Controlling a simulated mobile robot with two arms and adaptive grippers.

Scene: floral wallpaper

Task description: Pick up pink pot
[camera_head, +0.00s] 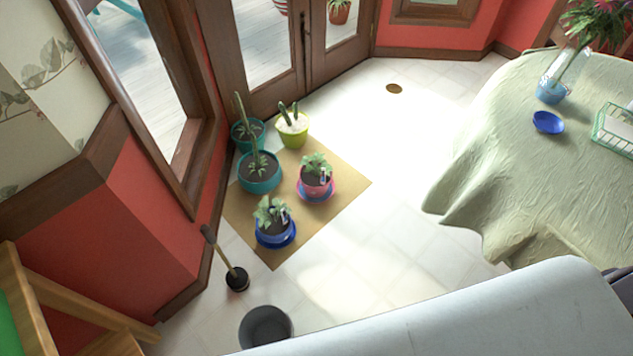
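The pink pot (317,187) holds a leafy green plant (315,165) with a small tag in it. It stands upright on a blue saucer (304,197) on the tan mat (344,184) on the floor. A blue pot (273,233) with a similar plant is in front of it to the left. Neither of my grippers shows in the head view.
Teal pots (260,182) and a yellow-green pot (291,134) with cacti stand behind. A plunger (237,279) and a dark bucket (265,327) are in front. A cloth-covered table (480,130) is at right. A pale surface (450,320) fills the lower right. Floor right of the mat is clear.

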